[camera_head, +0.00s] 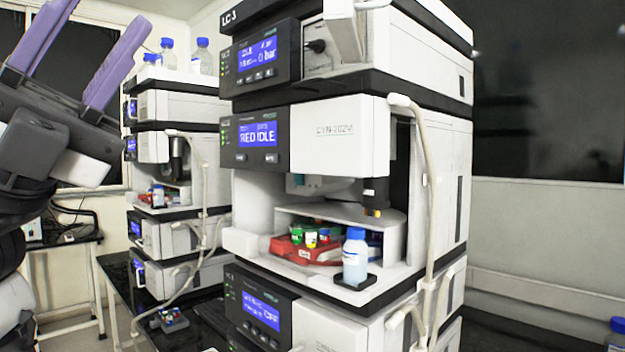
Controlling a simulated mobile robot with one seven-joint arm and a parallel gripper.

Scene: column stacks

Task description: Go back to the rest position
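My gripper (92,62) is at the upper left of the head view, raised and angled upward, left of the instrument stacks. Its two purple fingers stand apart with a gap between them, and nothing is seen between them. The fingertips run up to the top edge of the picture, so the very ends may be cut off. The gripper is clear of the near column stack (340,137), which is labelled LC 3.
The near stack has an open bay with a red tray (304,252) of several coloured-capped vials and a blue-capped bottle (355,258). A second stack (182,107) stands behind, with bottles on top. White tubing (428,190) hangs along the near stack's right side. Another bottle (616,334) is at lower right.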

